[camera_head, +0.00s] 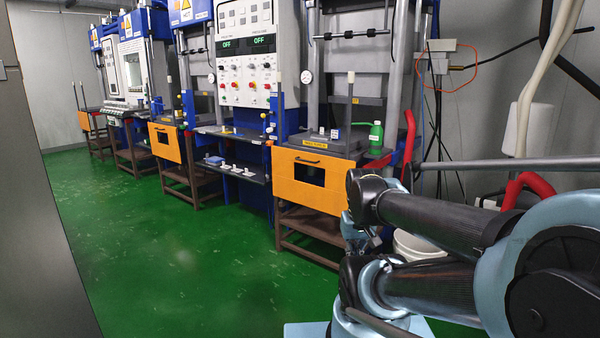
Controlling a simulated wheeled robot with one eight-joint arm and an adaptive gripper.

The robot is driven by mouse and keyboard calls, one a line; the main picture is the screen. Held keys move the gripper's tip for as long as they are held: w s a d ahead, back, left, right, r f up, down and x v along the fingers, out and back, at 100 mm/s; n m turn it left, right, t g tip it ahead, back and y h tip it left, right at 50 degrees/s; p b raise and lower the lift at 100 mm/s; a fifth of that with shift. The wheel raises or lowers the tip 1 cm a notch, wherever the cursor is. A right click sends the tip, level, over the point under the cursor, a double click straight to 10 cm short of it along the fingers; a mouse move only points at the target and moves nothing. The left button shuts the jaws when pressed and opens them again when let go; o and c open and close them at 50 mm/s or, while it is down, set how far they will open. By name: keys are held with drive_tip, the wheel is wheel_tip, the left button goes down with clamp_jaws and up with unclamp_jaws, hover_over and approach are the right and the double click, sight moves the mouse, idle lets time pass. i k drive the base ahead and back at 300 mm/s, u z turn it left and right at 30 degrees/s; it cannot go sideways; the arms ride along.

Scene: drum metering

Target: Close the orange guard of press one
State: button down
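The nearest press has an orange guard (286,187) with a black handle and a dark window. This guard hangs low across the front, leaving the press opening above it uncovered. A middle press has a similar low orange guard (158,146), and a third small orange guard (84,121) shows at the far left. I cannot read which press is number one. My gripper (371,240) seems to hang below the wrist, right of the nearest guard and apparently apart from it. My arm partly hides it, and its fingers are too unclear to tell open from shut.
A control cabinet (245,85) with two "OFF" displays stands between the nearer presses. A shelf (235,171) with small parts juts out below it. A white bucket (414,246) is behind my arm. The green floor (170,245) is clear at left.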

sight(331, 199)
drive_tip(key=u, duration=0.95)
drive_tip(key=i, duration=1)
drive_tip(key=z, duration=0.05)
